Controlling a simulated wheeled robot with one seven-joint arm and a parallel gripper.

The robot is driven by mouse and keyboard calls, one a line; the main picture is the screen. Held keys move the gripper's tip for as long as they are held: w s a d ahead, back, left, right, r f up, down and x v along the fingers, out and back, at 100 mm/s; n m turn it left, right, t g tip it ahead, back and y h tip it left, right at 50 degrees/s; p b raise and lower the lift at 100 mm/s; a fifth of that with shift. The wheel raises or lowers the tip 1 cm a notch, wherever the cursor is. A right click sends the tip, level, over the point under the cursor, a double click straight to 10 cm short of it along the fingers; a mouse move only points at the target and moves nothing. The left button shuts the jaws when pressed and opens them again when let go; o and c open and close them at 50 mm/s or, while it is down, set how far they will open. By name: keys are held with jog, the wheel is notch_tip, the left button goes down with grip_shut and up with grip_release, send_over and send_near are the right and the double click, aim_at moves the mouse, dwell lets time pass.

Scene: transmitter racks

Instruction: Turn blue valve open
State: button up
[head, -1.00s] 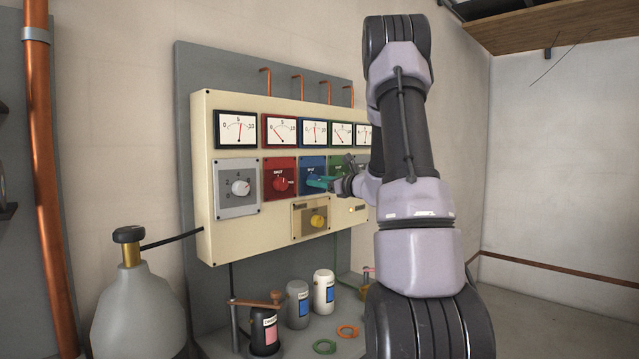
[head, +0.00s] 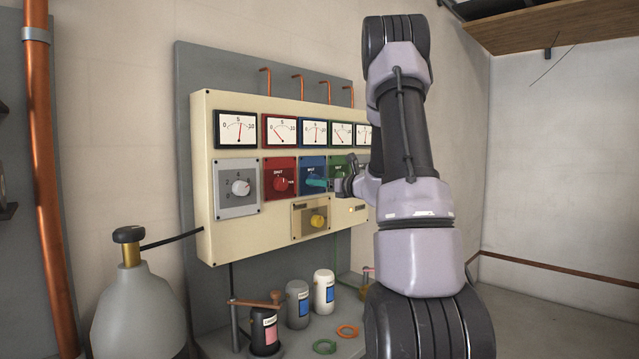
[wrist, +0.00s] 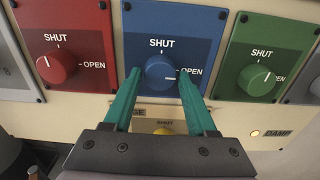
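The blue valve (wrist: 160,72) is a round knob on a blue plate marked SHUT at the top and OPEN at the right. Its white mark points right, to the OPEN label. In the head view, the blue plate (head: 312,167) is in the middle of the panel row, its knob largely covered by my gripper. My gripper (wrist: 159,75) has two teal fingers spread apart, one on each side of the knob. A gap shows at the left finger; the right fingertip is close to the knob's edge, and contact there is unclear.
The red knob (wrist: 56,67) is left of the blue one and the green knob (wrist: 256,79) right. A yellow knob (head: 318,221) sits below. Gauges line the panel (head: 222,249) top. Canisters (head: 298,304) and rings stand below; a gas cylinder (head: 138,312) is at left.

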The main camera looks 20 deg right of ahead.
jog(key=shift+o, duration=0.9)
jog(key=v, duration=1)
jog(key=shift+s, duration=0.4)
jog(key=shift+d+r, duration=0.1)
jog(key=shift+d, duration=0.1)
jog(key=s+a+r+n+g+y, duration=0.1)
jog(key=s+a+n+g+y, duration=0.1)
jog(key=s+a+n+g, duration=0.75)
jog(key=s+a+r+n+g+y, duration=0.1)
jog(key=s+a+n, duration=0.4)
jog(key=a, duration=0.9)
jog(key=s+d+n+h, duration=0.1)
jog(key=s+n+h, duration=0.6)
jog(key=s+n, duration=0.4)
jog(key=n, duration=0.2)
jog(key=shift+s+n+t, duration=0.35)
